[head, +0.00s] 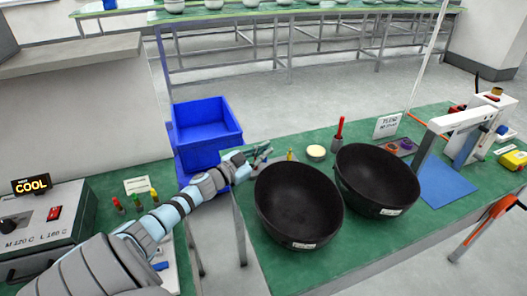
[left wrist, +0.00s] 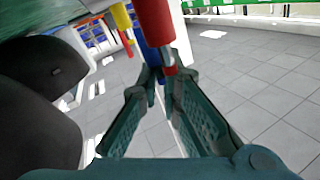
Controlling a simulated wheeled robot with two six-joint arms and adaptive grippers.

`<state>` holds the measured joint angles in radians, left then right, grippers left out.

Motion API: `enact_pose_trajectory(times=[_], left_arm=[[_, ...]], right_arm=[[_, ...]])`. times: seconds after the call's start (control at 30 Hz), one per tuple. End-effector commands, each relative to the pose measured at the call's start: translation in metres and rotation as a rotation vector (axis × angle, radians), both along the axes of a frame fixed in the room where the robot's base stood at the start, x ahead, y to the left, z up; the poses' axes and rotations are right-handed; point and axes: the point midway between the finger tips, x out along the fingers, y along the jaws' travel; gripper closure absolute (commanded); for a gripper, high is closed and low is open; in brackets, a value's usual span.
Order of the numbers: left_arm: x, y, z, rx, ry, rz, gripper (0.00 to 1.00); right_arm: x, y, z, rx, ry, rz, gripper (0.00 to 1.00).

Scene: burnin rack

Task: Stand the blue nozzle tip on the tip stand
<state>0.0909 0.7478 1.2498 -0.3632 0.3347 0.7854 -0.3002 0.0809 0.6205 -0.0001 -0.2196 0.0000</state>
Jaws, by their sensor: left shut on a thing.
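In the left wrist view the fingers (left wrist: 163,82) come together on a narrow blue piece, which I take to be the blue nozzle tip (left wrist: 150,54). The fingers hide much of it. A red cylinder (left wrist: 155,22) with a metal end and a smaller yellow piece (left wrist: 121,16) show close beyond the fingertips. In the head view the gripper hides the nozzle tip, and I cannot make out the tip stand clearly. My right gripper is not in view.
Two black bowls (head: 297,205) (head: 377,180) stand close to the right of the gripper. A red-handled item (head: 339,131) and a cream round tin (head: 316,152) are behind them. A blue bin (head: 205,122) is beyond the gap between benches. A blue mat (head: 443,184) lies at right.

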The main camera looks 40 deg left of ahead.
Motion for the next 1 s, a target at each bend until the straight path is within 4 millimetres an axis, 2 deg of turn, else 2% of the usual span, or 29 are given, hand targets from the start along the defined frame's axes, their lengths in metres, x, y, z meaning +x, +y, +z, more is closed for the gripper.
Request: enact_pose_trajectory(times=[0.13,0.2,0.27,0.57,0.73,0.93,0.97,1.0], left_arm=[[-0.001,0.001,-0.006,-0.001,0.008,0.005,1.0],[-0.001,0.001,-0.007,-0.001,0.009,0.005,0.85],[-0.001,0.001,-0.007,-0.001,0.009,0.005,0.75],[-0.002,0.001,-0.007,-0.001,0.01,0.005,0.74],[-0.001,0.001,0.009,0.001,0.009,0.005,0.74],[-0.03,0.003,0.006,0.001,0.01,0.002,0.74],[-0.035,0.004,0.006,0.0,0.013,0.003,0.74],[-0.046,0.003,0.01,-0.002,0.016,0.0,0.74]], right_arm=[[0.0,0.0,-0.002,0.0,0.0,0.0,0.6],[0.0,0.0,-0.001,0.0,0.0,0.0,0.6],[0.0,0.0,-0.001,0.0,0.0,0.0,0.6],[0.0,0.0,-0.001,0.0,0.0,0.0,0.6],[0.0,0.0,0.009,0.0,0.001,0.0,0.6],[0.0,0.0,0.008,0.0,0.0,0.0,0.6],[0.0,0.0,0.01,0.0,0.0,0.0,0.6],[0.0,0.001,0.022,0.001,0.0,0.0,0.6]])
